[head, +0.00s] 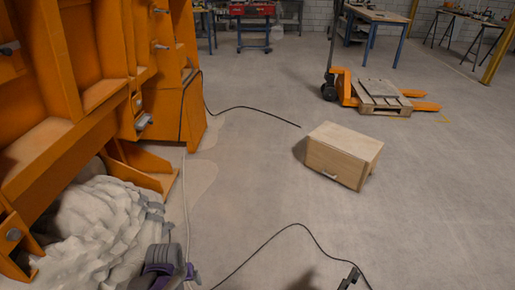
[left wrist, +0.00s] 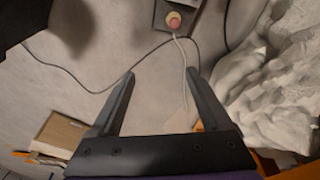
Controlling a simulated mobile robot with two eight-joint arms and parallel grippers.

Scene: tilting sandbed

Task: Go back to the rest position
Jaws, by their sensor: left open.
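My left gripper (head: 166,264) is at the bottom of the head view, a purple and grey body beside the pale, lumpy sandbed mass. Its fingers are hard to make out there. In the left wrist view my left gripper (left wrist: 160,76) shows two dark fingers spread apart with nothing between them; floor and a pale cable lie behind. A small dark pronged tip (head: 350,278) at the lower edge of the head view may be my right gripper; it is cut off and its opening is unclear.
An orange machine frame (head: 60,140) with the pale lumpy mass (head: 85,235) fills the left. A wooden box (head: 343,155) stands on the floor, a pallet jack (head: 345,85) behind it. Black cables cross the floor. A red button (left wrist: 173,20) shows in the left wrist view.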

